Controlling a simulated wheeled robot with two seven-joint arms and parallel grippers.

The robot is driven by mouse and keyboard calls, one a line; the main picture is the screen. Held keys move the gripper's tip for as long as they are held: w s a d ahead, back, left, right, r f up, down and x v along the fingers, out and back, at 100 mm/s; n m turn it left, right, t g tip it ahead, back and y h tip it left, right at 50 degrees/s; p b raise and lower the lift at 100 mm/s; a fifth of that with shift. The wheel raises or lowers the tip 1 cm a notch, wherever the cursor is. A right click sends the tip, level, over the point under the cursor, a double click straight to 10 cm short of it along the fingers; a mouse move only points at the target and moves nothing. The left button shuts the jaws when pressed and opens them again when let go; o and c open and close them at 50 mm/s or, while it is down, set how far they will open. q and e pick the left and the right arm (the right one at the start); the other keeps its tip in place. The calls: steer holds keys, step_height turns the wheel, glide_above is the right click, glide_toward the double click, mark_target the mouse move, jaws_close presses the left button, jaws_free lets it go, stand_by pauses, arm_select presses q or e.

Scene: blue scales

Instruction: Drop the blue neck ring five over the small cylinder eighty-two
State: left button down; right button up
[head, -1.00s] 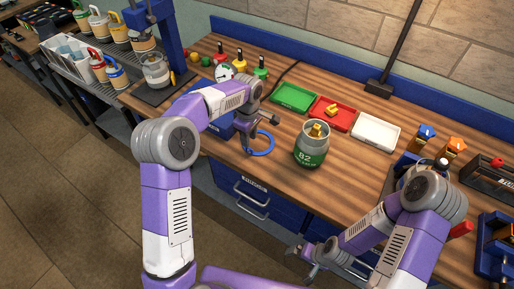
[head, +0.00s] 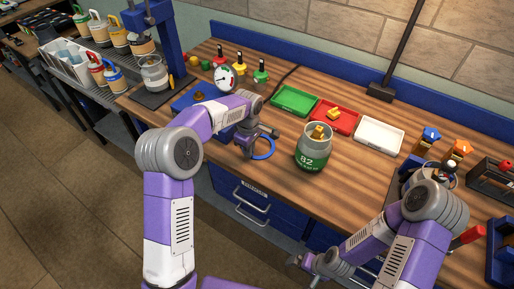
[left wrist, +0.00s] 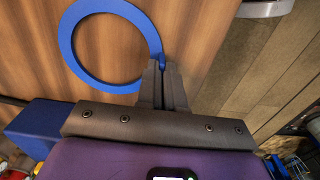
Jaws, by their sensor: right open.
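The blue neck ring (head: 263,157) hangs at my left gripper (head: 266,134), left of the small cylinder. In the left wrist view the ring (left wrist: 75,62) appears as a flat open hoop, and the fingers (left wrist: 162,68) are close together on its edge. The small cylinder eighty-two (head: 311,160), grey with a green band marked 82 and a yellow valve on top, stands upright on the bench. The ring is apart from it. My right gripper (head: 299,262) is open and empty, low in front of the bench drawers.
Green (head: 294,101), red (head: 345,118) and white (head: 379,135) trays lie behind the cylinder. A blue scale (head: 197,97) and a dial gauge (head: 224,77) stand at the left. Orange-topped items (head: 459,148) and a black toolbox (head: 494,179) are at the right.

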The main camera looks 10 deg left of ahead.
arm_select(q)
steer(key=shift+r, duration=0.1)
steer(key=shift+r+p, duration=1.65)
steer(key=shift+r, duration=0.3)
steer(key=shift+r, duration=0.1)
